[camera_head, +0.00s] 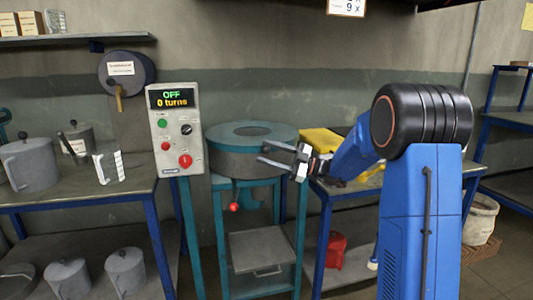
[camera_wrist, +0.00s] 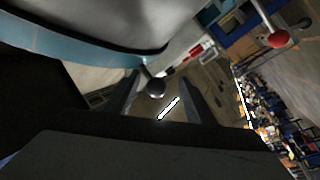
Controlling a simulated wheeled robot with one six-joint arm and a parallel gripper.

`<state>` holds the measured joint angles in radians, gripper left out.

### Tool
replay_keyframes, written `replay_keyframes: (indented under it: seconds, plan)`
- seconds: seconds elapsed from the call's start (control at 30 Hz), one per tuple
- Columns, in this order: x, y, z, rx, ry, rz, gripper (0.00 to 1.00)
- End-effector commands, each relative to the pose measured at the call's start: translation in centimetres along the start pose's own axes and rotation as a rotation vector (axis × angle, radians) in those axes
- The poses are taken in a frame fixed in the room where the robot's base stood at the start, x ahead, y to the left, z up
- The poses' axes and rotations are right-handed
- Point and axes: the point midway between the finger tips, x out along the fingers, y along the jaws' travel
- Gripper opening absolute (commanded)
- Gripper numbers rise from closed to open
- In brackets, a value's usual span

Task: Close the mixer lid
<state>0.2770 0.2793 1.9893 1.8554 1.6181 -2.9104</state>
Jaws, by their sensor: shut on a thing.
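The mixer is a round grey drum (camera_head: 245,163) on a teal stand, left of my gripper in the head view. Its teal lid (camera_head: 225,133), with a dark oval in the middle, looks flat on top; I cannot tell whether it is fully seated. My gripper (camera_head: 264,152) is at the drum's right side, near the lid's edge. In the wrist view, a dark ball knob (camera_wrist: 155,87) on a short stem by the teal rim (camera_wrist: 70,50) sits between my fingers (camera_wrist: 160,97), which are shut on it. The head view does not show the knob clearly.
A control box (camera_head: 176,129) reading "OFF, 0 turns" stands left of the mixer. A red-knobbed lever (camera_head: 234,207) hangs below the drum. A yellow object (camera_head: 322,140) is on the right bench behind my arm.

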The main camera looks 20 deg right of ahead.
Motion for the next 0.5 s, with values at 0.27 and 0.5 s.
replay_keyframes:
  seconds: [0.27, 0.5]
  plan:
    - [-5.1, 0.0, 0.2, 0.003, -0.005, 0.005, 0.43]
    - [-9.9, 0.0, 0.0, 0.001, -0.003, 0.004, 0.43]
